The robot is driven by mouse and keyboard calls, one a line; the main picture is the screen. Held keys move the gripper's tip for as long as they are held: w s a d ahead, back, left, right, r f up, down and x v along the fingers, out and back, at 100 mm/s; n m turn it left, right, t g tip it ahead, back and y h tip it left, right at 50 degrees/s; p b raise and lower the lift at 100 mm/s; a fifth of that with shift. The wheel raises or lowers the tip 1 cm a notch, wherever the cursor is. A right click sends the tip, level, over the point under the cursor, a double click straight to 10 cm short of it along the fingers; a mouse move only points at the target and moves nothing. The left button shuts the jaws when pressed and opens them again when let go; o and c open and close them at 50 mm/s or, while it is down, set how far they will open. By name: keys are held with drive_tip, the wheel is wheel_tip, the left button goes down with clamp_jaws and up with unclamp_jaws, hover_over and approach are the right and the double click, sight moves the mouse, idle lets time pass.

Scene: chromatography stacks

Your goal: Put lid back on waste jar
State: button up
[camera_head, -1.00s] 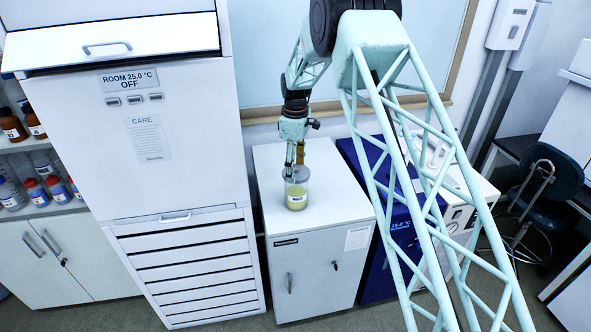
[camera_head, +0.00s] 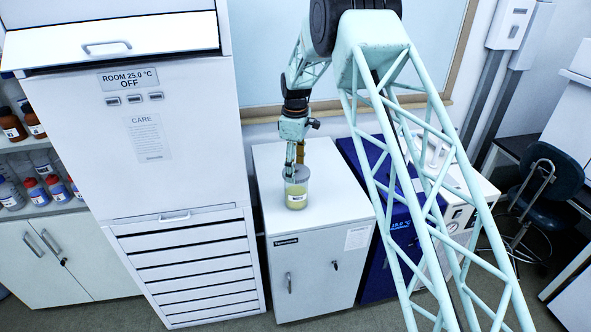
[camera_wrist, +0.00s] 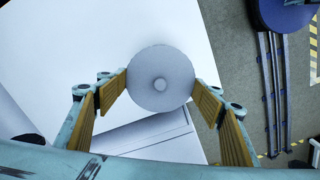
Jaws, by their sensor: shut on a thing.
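The waste jar (camera_head: 297,195) is a clear jar with yellowish contents and a white label. It stands upright on top of a white cabinet. A grey round lid (camera_head: 296,174) with a small centre knob is at the jar's mouth, and it fills the middle of the wrist view (camera_wrist: 160,80). My gripper (camera_head: 297,163) points down over the jar and is shut on the lid, with a ribbed yellow finger pad on each side of its rim. The lid looks level; whether it is fully seated on the rim I cannot tell. The jar body is hidden beneath the lid in the wrist view.
The white cabinet top (camera_head: 335,205) is clear around the jar. A tall white unit (camera_head: 190,150) with drawers stands close on the left. A dark blue unit (camera_head: 375,240) stands on the right. A shelf of bottles (camera_head: 40,190) is at far left.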

drive_tip(key=o, duration=0.8)
drive_tip(key=o, duration=0.5)
drive_tip(key=shift+r, duration=0.2)
drive_tip(key=shift+r+p, duration=1.25)
drive_tip(key=shift+r, duration=2.05)
drive_tip(key=shift+c, duration=0.9)
